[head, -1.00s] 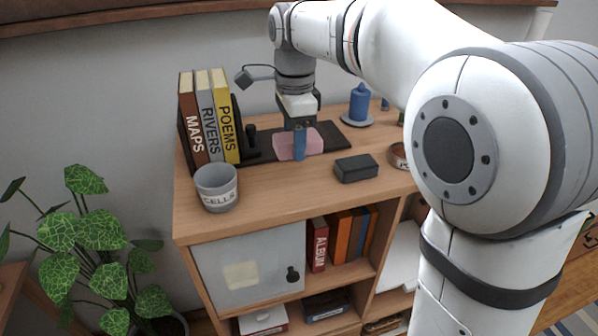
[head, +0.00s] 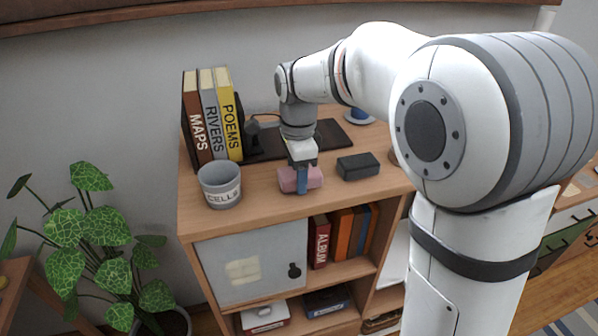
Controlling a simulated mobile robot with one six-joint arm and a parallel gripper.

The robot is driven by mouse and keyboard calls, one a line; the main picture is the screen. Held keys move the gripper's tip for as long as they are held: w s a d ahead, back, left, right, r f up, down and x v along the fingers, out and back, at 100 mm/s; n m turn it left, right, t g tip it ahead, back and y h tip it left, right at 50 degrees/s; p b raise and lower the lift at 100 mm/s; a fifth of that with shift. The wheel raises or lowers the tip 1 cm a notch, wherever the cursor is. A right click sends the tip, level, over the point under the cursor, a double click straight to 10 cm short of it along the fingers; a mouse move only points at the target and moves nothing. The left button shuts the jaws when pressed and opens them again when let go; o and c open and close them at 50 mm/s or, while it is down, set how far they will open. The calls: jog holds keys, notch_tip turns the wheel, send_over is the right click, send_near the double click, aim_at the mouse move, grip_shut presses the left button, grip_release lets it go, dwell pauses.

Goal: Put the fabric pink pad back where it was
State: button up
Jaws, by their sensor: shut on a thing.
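The fabric pink pad (head: 313,177) shows in the head view near the front edge of the cabinet top, in front of the dark flat mat. My gripper (head: 302,182) points down and is shut on the pad, with a blue finger in front of its middle. The pad's pink sides show left and right of the finger. I cannot tell whether the pad touches the wooden top or is slightly above it.
A dark box (head: 358,167) sits close to the right of the pad. A grey CELLS cup (head: 219,186) stands to the left. Upright books (head: 212,118) stand behind the cup. The dark mat (head: 335,133) lies behind. Bare wood (head: 257,205) lies between cup and pad.

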jog(key=shift+s+f+b, duration=0.25)
jog(key=shift+f+b, duration=0.05)
jog(key=shift+f, duration=0.4)
jog(key=o, duration=1.2)
jog(key=shift+f, duration=0.15)
notch_tip(320, 180, up, 13)
jog(key=s+d+f+n+t, duration=0.1)
jog(key=s+d+f+n, duration=0.5)
jog(key=s, duration=0.3)
jog(key=s+d+f+n+t, duration=0.2)
jog(key=s+d+f+n, duration=0.4)
jog(key=s+d+n, duration=0.2)
jog(key=shift+s+d+n+t, duration=0.3)
jog(key=shift+s+d+n, duration=0.15)
jog(key=shift+s, duration=0.65)
